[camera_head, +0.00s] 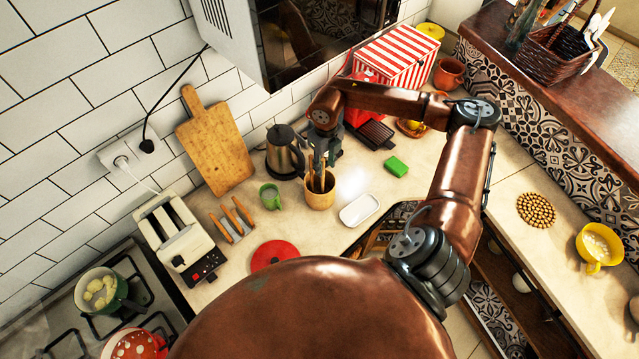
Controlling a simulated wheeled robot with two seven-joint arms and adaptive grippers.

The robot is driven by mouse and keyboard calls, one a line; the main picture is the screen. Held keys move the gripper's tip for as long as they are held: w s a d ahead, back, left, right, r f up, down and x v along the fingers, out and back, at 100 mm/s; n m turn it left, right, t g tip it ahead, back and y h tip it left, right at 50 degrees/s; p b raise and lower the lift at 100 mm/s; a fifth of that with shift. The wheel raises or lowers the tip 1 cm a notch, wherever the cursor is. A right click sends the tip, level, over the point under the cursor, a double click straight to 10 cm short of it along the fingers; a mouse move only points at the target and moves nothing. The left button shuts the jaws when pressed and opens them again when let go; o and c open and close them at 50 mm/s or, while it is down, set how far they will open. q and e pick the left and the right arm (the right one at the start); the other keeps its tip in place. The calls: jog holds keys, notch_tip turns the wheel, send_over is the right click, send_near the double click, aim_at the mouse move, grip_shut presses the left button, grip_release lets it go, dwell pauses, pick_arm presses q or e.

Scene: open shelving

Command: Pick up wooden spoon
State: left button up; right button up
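A round wooden holder (320,199) stands on the counter near the middle of the view. Wooden utensil handles (312,182) rise from it; I cannot tell which one is the wooden spoon. My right arm reaches over the counter from the right and bends down at the kettle's right side. My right gripper (319,172) points down at the holder's mouth, among or just above the handles. The fingers are small and dark there, so I cannot tell whether they are open, shut or touching a handle. My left gripper is out of view.
A kettle (284,158) and green mug (270,197) stand left of the holder. A white dish (359,209) and green sponge (396,166) lie to its right. A cutting board (215,150) leans on the wall. A toaster (172,231) stands at the left.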

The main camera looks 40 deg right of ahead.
aim_at(324, 178)
jog(key=f+p, duration=0.1)
jog(key=f, duration=0.1)
jog(key=f+p, duration=0.1)
jog(key=f, duration=0.1)
jog(key=f+p, duration=0.1)
jog(key=f, duration=0.1)
jog(key=shift+a, duration=0.3)
jog(key=shift+s+f, duration=0.1)
jog(key=shift+f, duration=0.4)
jog(key=shift+c, duration=0.6)
jog(key=c, duration=0.3)
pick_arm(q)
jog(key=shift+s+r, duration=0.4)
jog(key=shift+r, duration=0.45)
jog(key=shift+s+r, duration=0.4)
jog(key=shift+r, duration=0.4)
pick_arm(e)
grip_shut()
